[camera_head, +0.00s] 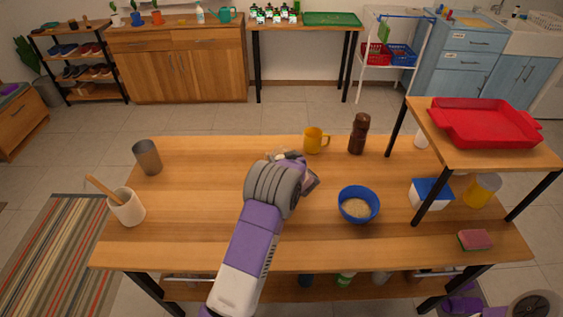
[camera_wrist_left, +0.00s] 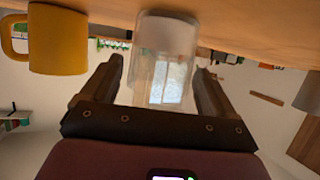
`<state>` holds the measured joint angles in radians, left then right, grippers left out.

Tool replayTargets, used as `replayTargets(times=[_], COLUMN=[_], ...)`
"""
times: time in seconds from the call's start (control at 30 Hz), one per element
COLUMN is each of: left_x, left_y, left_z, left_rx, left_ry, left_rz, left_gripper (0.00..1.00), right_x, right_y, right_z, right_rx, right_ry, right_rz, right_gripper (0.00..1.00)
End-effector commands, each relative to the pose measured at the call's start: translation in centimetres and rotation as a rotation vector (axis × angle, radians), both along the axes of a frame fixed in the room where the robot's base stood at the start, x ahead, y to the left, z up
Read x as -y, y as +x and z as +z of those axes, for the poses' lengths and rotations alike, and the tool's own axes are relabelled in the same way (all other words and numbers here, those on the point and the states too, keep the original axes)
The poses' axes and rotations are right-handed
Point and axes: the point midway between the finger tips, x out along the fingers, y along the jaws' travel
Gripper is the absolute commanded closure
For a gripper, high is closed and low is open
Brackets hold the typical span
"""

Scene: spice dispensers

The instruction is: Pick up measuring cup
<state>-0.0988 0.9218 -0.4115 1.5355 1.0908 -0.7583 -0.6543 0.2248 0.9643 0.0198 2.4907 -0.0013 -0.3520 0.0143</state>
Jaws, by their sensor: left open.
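The clear measuring cup (camera_wrist_left: 165,62) shows in the left wrist view, which is upside down. It is see-through with a whitish end against the wooden table. My left gripper (camera_wrist_left: 159,76) is open, with one finger on each side of the cup; I cannot tell whether either touches it. In the head view my left gripper (camera_head: 296,165) is over the middle of the table and mostly hides the cup. The right gripper is not in view.
A yellow mug (camera_head: 314,140) stands close behind my left gripper, and a brown pepper mill (camera_head: 359,134) is to its right. A blue bowl (camera_head: 358,204) is at right. A grey tumbler (camera_head: 147,157) and a white utensil crock (camera_head: 127,207) stand at left. The table's front left is clear.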

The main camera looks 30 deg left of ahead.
Motion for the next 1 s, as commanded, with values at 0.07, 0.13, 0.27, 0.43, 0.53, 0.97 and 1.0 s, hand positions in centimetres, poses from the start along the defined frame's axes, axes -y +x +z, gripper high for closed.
replayTargets(times=[0.07,0.13,0.27,0.43,0.53,0.97,1.0], left_x=[-0.56,-0.72,-0.74,-0.73,-0.73,-0.72,-0.73], left_y=[0.44,0.61,0.65,0.64,0.64,0.66,0.65], left_z=[-0.31,-0.38,-0.33,-0.31,-0.30,-0.12,-0.04], left_rx=[0.001,0.000,0.000,0.000,0.000,0.002,0.002], left_ry=[0.001,0.000,0.000,0.000,0.000,0.001,0.001], left_rz=[0.000,-0.001,-0.001,-0.001,-0.001,-0.001,-0.001], left_gripper=[0.12,0.12,0.12,0.24,0.39,0.59,0.59], right_x=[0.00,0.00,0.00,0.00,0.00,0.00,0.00], right_y=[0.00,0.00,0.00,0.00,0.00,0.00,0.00], right_z=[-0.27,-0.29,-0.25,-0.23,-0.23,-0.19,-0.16], right_rx=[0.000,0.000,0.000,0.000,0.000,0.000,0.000], right_ry=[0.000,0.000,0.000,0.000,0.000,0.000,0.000], right_rz=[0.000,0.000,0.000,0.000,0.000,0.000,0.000], right_gripper=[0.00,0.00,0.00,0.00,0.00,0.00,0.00])
